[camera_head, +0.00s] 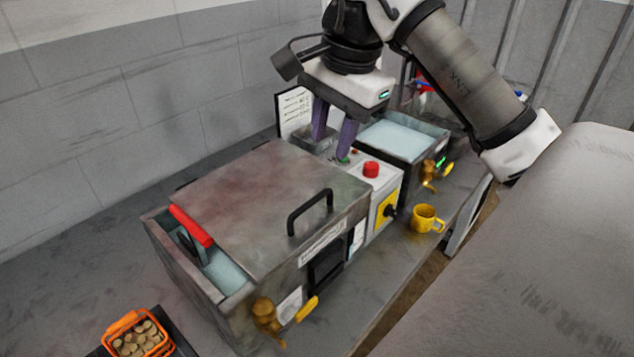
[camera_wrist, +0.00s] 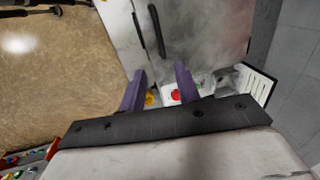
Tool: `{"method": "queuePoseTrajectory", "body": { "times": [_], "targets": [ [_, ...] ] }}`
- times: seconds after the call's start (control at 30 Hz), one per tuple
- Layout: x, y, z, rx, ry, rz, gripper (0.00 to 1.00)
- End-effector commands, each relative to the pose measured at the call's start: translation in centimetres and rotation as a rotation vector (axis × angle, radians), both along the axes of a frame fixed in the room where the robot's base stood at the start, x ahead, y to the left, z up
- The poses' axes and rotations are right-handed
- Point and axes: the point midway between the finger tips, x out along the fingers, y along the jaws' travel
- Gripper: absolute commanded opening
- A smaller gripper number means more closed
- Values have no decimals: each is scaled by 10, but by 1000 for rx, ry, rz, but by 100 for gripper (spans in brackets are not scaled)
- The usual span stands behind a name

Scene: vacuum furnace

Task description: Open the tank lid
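The tank (camera_head: 185,270) is a grey metal box in the head view. Its flat metal lid (camera_head: 255,185) lies over most of the top, leaving a strip at the left end uncovered, where pale blue shows inside. A black bar handle (camera_head: 310,208) stands on the lid near its front right edge. In the wrist view the lid (camera_wrist: 208,25) and a dark handle (camera_wrist: 156,30) show at the top. My gripper (camera_head: 331,150) is beyond the lid's far right end, above the control box, pointing down. Its purple fingers (camera_wrist: 160,72) are apart with nothing between them.
A control box with a red button (camera_head: 371,169) stands right of the tank, then a second, uncovered tank (camera_head: 440,128). A red-handled tool (camera_head: 191,225) sticks up at the tank's left opening. A yellow mug (camera_head: 426,219) and an orange basket (camera_head: 137,333) stand nearby.

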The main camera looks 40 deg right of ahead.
Motion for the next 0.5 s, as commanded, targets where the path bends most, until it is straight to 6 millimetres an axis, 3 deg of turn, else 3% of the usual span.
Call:
{"method": "queuePoseTrajectory", "body": {
  "times": [0.03, 0.5],
  "targets": [
    [2, 1, -14, 2, 0, 2, 33],
    [18, 2, -97, 2, -1, 1, 33]
  ]
}}
